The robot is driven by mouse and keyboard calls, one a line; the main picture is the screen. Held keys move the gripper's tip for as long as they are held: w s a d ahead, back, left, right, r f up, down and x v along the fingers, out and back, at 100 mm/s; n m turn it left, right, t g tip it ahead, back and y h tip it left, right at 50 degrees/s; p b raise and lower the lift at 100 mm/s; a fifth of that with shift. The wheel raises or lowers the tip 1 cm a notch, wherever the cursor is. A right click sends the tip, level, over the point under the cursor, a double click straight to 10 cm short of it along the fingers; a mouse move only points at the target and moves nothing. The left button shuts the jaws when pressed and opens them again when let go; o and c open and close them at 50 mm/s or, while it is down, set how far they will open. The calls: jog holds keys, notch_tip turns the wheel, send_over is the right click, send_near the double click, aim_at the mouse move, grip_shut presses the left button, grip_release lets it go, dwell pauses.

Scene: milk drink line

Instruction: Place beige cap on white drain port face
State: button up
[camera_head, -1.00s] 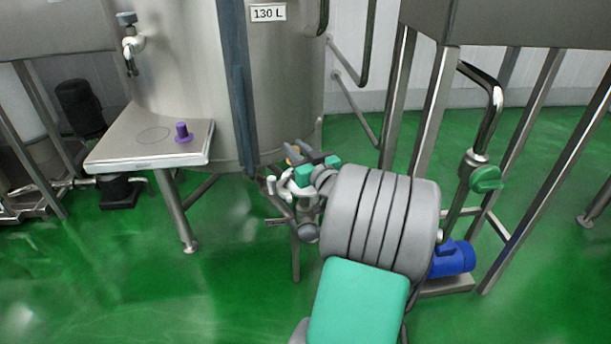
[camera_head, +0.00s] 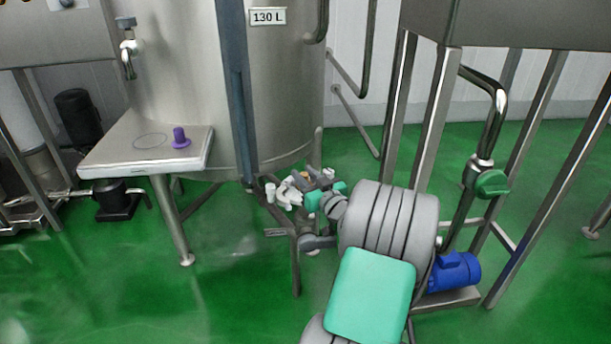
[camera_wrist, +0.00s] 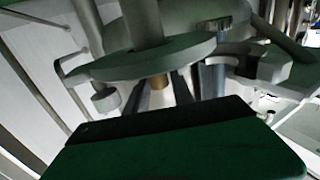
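The beige cap (camera_head: 305,174) is a small tan spot at the tip of my gripper in the head view. In the wrist view the cap (camera_wrist: 157,82) shows between two dark grey fingers, just below a round metal flange (camera_wrist: 140,62). My gripper (camera_wrist: 158,92) appears shut on it; the contact itself is too dark to make out. In the head view my gripper (camera_head: 314,175) is low by the tank's base, just behind and right of the white drain fittings (camera_head: 286,192). The drain port face is not clearly visible, and I cannot tell whether the cap touches it.
The steel tank (camera_head: 180,70) stands behind the fittings. A steel side table (camera_head: 120,155) with a purple part (camera_head: 180,138) is at left. Steel frame legs (camera_head: 437,110), a green valve handle (camera_head: 492,183) and a blue motor (camera_head: 455,271) are at right. Green floor lies open in front.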

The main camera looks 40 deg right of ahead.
jog(key=shift+o, duration=1.4)
jog(key=shift+r, duration=0.1)
jog(key=shift+s+r+p, duration=0.1)
jog(key=shift+r+p, duration=0.1)
jog(key=shift+p, duration=0.15)
jog(key=p+v, duration=0.1)
jog(key=v, duration=1)
jog(key=shift+s, duration=0.35)
jog(key=shift+a+f, duration=0.1)
